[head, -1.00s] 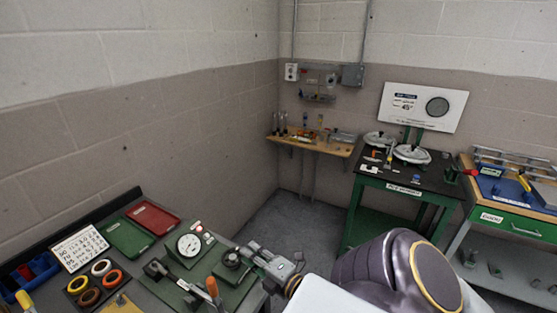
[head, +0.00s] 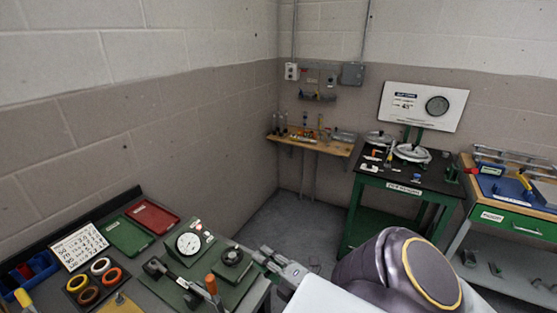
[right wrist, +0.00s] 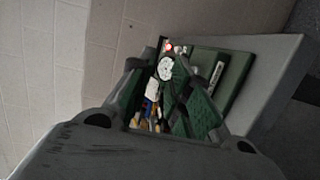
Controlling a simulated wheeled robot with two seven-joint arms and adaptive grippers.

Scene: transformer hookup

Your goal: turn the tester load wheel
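The tester is a green unit with a round white dial gauge (head: 188,244) on the grey bench. Its black load wheel (head: 231,257) sits on a green plate to the right of the gauge. My right gripper (head: 262,257) is just right of the wheel, with a small gap between them. In the right wrist view its two fingers (right wrist: 160,72) are spread, with nothing visibly held. The white gauge face (right wrist: 166,68) shows between the fingertips. I cannot make out the wheel clearly in that view. My left gripper is not in view.
An orange-handled lever (head: 211,284) stands in front of the wheel. Green (head: 127,237) and red (head: 155,217) trays, coloured rings (head: 101,266) and a number card (head: 78,247) lie to the left. A green-legged table (head: 404,186) stands across open floor.

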